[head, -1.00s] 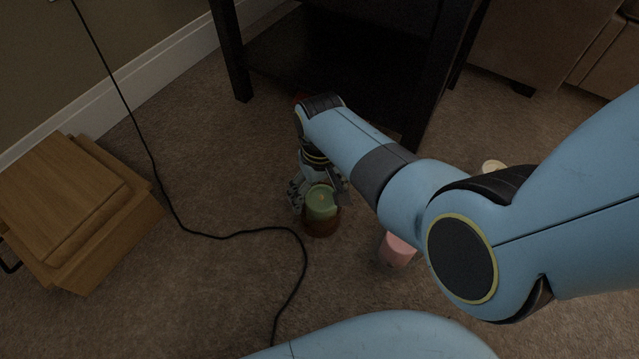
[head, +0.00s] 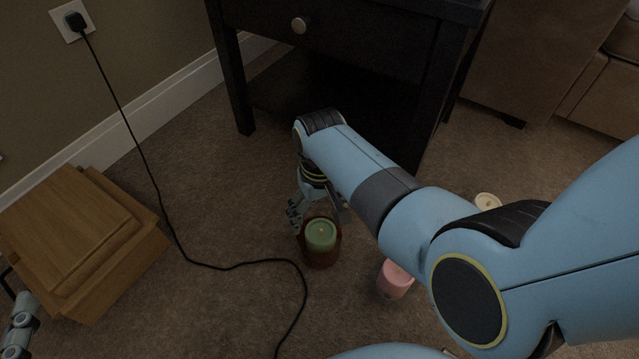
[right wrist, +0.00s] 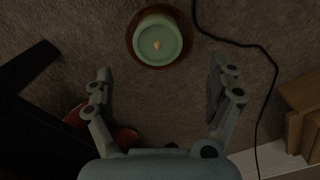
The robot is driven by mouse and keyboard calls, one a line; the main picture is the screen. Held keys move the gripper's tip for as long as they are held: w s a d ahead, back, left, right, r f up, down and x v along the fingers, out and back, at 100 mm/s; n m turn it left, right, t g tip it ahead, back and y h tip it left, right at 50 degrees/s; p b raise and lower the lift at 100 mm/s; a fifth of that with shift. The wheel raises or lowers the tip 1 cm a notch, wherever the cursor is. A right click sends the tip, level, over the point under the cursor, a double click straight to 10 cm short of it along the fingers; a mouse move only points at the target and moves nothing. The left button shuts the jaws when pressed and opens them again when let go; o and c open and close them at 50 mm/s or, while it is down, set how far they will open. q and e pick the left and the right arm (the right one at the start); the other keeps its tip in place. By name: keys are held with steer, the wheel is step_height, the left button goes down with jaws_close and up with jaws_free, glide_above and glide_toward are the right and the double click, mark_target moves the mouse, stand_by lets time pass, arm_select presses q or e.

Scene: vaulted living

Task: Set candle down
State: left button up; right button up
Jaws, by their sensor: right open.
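A green candle (head: 321,234) stands upright in a brown holder (head: 322,261) on the carpet. My right gripper (head: 318,208) is open and empty just behind the candle, toward the dark table. In the right wrist view the candle (right wrist: 158,43) and its brown rim (right wrist: 133,48) lie beyond the spread fingertips of the right gripper (right wrist: 160,72), apart from both. Part of my left gripper (head: 20,325) shows at the lower left corner; its jaws are not clear.
A pink candle (head: 394,281) and a cream candle (head: 487,201) stand to the right, near my right arm. A black cable (head: 240,264) curves left of the green candle. A wooden box (head: 80,245) is at left. A dark table (head: 345,50) stands behind.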

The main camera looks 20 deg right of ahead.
arm_select(q)
steer(key=s+a+f+n+g+y+p, duration=0.1)
steer(key=s+f+g+p, duration=0.3)
steer(key=g, duration=0.4)
steer(key=shift+s+a+f+p, duration=0.25)
steer(key=shift+s+f+p, duration=0.05)
steer(key=shift+s+f, duration=0.3)
arm_select(e)
step_height(320, 180, up, 7)
steer(key=shift+r, duration=0.1)
